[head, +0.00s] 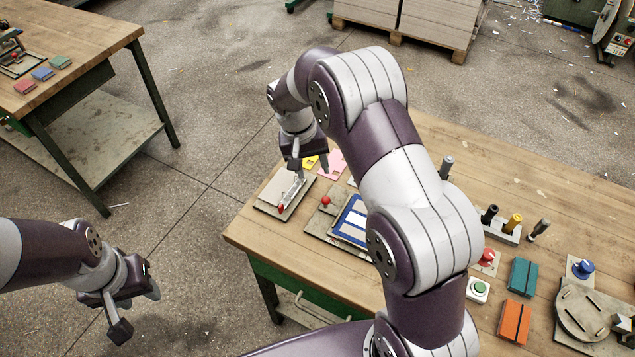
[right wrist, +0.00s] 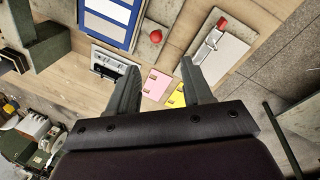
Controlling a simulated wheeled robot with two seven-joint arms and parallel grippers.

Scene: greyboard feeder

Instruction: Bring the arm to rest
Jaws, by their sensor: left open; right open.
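My right arm reaches over the workbench (head: 545,180) in the head view. Its gripper (head: 308,163) hangs above the bench's far left part, beside a grey board with a metal clamp and red tip (head: 284,207). In the right wrist view my right gripper (right wrist: 163,75) has its fingers apart with nothing held between them. Pink (right wrist: 155,84) and yellow (right wrist: 177,97) pieces lie on the bench below the fingers. My left gripper (head: 133,310) is open and empty over the floor, left of the bench.
A blue-framed panel (head: 352,222) and a red knob (head: 326,201) are near the right arm. A teal box (head: 522,277), an orange box (head: 515,321), a green button (head: 478,290) and a round fixture (head: 590,313) stand at right. Another table (head: 90,45) is at upper left.

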